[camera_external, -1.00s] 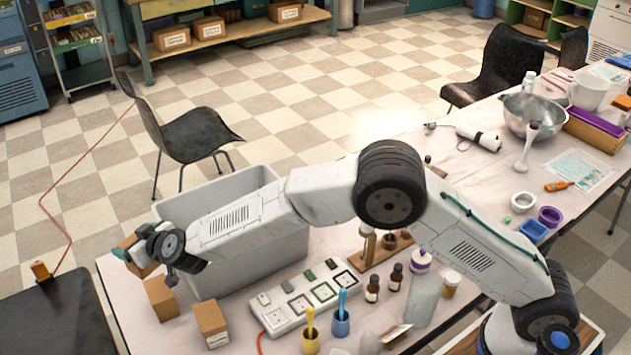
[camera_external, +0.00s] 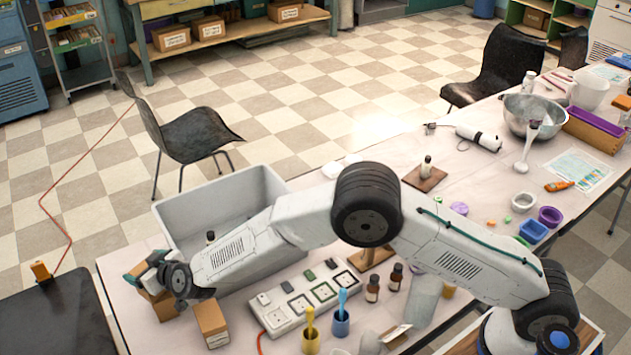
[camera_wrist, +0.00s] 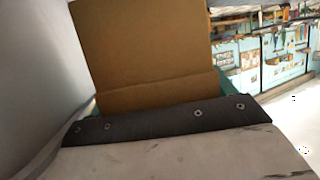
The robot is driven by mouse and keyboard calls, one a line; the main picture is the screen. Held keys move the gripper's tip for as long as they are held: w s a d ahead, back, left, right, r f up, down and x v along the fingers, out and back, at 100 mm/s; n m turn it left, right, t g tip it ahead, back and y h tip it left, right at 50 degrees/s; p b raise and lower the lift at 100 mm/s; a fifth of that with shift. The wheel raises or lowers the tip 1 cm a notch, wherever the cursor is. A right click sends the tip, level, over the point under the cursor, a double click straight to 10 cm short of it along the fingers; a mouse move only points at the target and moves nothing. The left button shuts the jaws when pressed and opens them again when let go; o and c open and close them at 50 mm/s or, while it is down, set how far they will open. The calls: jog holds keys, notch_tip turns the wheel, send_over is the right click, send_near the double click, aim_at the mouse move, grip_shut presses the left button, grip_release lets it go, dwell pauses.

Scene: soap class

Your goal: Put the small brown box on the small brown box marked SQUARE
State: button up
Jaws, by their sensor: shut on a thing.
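My gripper (camera_external: 146,275) is shut on a small brown box (camera_external: 149,281), which also fills the upper middle of the wrist view (camera_wrist: 145,50). The gripper's dark bar (camera_wrist: 165,120) lies across the front of it there. The held box is at the table's left end, low over another small brown box (camera_external: 163,306). My wrist partly hides both, and I cannot tell whether they touch. A third small brown box (camera_external: 211,322) stands upright just to the right, with a pale label low on its front. The word SQUARE is not readable on any box.
A large grey bin (camera_external: 265,205) stands behind my forearm. A white power strip (camera_external: 305,298), a yellow cup (camera_external: 310,340) and a blue cup (camera_external: 340,323) are to the right of the boxes. A black chair (camera_external: 195,135) stands beyond the table.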

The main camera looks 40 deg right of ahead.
jog(key=o, duration=1)
jog(key=shift+c, duration=0.2)
jog(key=shift+s+r, duration=0.1)
jog(key=shift+r, duration=0.05)
jog(key=v, duration=1.1)
jog(key=shift+s+r, duration=0.2)
jog(key=shift+s, duration=0.15)
jog(key=shift+d, duration=0.15)
